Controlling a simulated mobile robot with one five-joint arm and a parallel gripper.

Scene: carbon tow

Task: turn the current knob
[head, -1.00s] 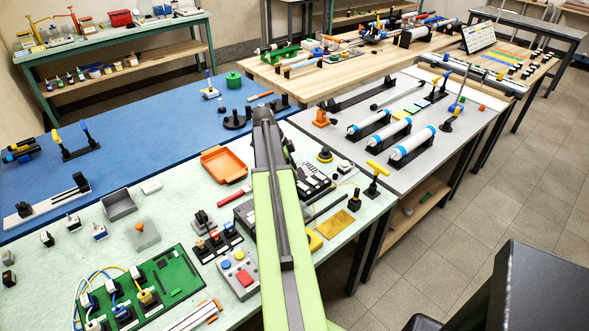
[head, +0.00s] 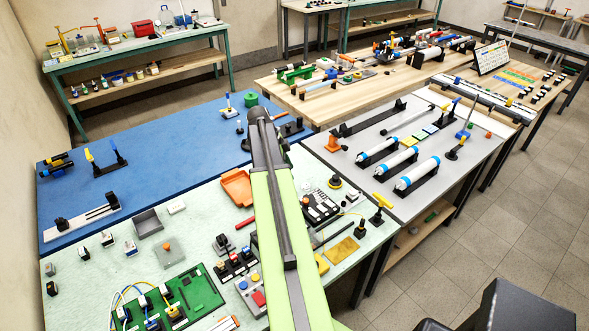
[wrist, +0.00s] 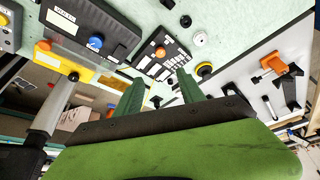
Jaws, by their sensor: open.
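In the wrist view a dark panel box (wrist: 70,20) with a white label carries a blue knob (wrist: 95,43). Beside it a dark keypad panel (wrist: 170,62) with rows of pale keys carries an orange knob (wrist: 160,52). I cannot read which of these is the current knob. My gripper (wrist: 158,85) is open, its two green fingers spread and empty below the keypad panel in the picture. No knob lies between the fingers. In the head view the keypad panel (head: 320,207) shows just right of my arm, which hides the other panel and my gripper.
A yellow block (wrist: 62,64) with an orange knob and a black knob with a yellow collar (wrist: 204,70) stand near the gripper. In the head view an orange tray (head: 237,188) lies left of my arm. A yellow T-handle (head: 383,200) stands near the pale green table's right edge.

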